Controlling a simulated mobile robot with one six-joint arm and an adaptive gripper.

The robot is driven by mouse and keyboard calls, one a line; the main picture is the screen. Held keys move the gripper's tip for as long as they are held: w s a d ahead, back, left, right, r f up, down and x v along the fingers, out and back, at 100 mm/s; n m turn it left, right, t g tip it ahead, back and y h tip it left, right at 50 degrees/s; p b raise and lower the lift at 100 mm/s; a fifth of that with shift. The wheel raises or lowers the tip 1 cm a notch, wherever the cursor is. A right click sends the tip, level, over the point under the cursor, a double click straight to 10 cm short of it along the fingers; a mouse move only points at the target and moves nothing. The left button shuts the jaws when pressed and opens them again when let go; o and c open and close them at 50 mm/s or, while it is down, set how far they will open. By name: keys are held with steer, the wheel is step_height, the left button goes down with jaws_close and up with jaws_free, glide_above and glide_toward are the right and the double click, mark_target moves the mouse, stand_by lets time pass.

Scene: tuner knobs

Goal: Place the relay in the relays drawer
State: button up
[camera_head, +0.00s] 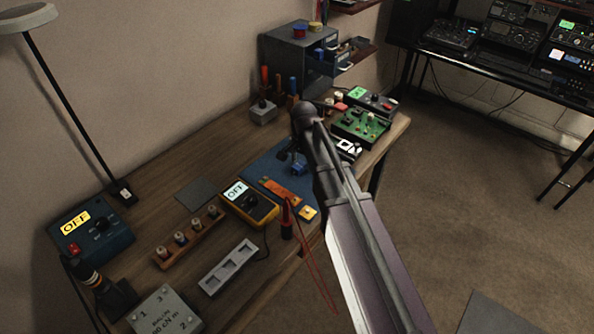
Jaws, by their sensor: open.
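A small blue block, which looks like the relay (299,169), sits on the blue mat (262,172) in the middle of the workbench. My gripper (290,157) is just above and beside it, partly hidden by my arm. The gripper is open, and I cannot tell whether its fingers touch the block. The grey drawer cabinet (285,52) stands at the back of the bench. Drawers on its right side (345,60) stick out, holding small parts. Their labels are too small to read.
A yellow multimeter (249,203), an orange strip (280,191) and a red-handled probe (286,218) lie close to the mat. A green circuit board (361,125) is to the right. Upright tools (292,84) stand before the cabinet. Bare wood (185,150) shows at the back left.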

mark_target(303, 163)
steer(key=shift+c, duration=0.2)
stand_by(0.3)
jaws_close()
steer(key=shift+r, duration=0.15)
step_height(303, 163, up, 2)
steer(key=p, duration=0.2)
steer(key=shift+r+p, duration=0.2)
steer(key=shift+p, duration=0.15)
steer(key=shift+s+d+r+p, duration=0.1)
steer(key=shift+s+r+p, duration=0.25)
steer(key=shift+r+p, duration=0.3)
steer(key=s+d, duration=0.1)
steer(key=s, duration=0.4)
steer(key=s+d, duration=0.1)
steer(key=s, duration=0.4)
steer(key=s+d+r+p, duration=0.1)
steer(key=s, duration=0.4)
steer(key=shift+d, duration=0.25)
